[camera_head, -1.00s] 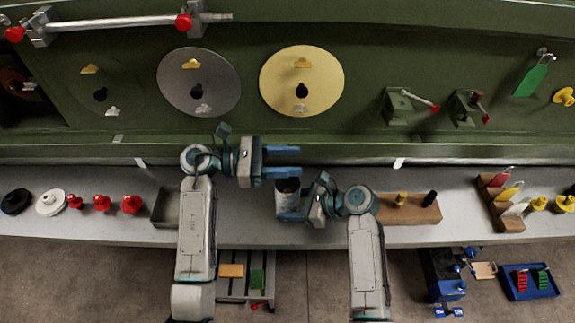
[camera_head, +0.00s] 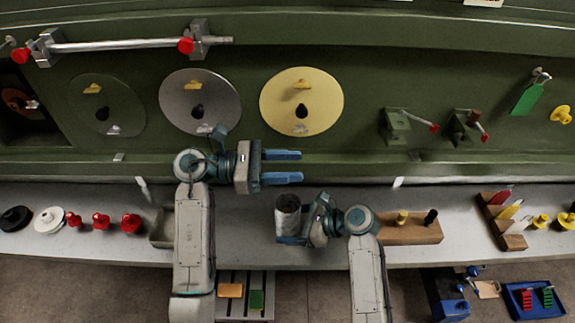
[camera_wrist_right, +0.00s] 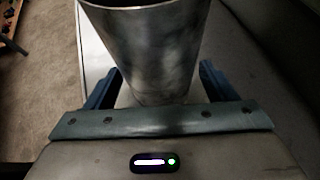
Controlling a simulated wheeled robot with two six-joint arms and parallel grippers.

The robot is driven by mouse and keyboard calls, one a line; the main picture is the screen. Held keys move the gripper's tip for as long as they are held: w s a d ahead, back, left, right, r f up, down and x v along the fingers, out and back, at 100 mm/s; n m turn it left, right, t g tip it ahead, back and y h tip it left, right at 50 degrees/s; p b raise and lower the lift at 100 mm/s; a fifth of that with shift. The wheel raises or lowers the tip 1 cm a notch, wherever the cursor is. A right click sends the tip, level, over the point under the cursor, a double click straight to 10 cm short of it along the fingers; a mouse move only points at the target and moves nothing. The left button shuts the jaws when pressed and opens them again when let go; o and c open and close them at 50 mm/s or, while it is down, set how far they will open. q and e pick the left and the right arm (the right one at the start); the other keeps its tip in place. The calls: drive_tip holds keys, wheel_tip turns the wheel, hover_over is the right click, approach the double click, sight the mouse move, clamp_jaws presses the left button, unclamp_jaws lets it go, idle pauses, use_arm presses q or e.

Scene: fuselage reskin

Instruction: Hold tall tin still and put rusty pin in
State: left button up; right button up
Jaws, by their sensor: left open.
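The tall tin (camera_head: 288,218) is a grey metal cylinder, standing upright at the middle of the bench. My right gripper (camera_head: 292,238) is around it from the right, low on its side. My left gripper (camera_head: 283,167) is open and empty, pointing right, above and behind the tin in the picture. A brown pin-like piece (camera_head: 473,117) sits at a bracket on the green wall; I cannot tell if it is the rusty pin. The tin's inside is too dark to read.
A grey open bin (camera_head: 162,240) stands left of my left arm. A wooden block (camera_head: 412,232) with a yellow and a black pin is right of my right gripper. Red knobs (camera_head: 101,222) stand at the left. Discs (camera_head: 302,100) hang on the green wall behind.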

drive_tip(key=shift+d, duration=0.1)
drive_tip(key=v, duration=1.2)
drive_tip(key=shift+f, duration=0.1)
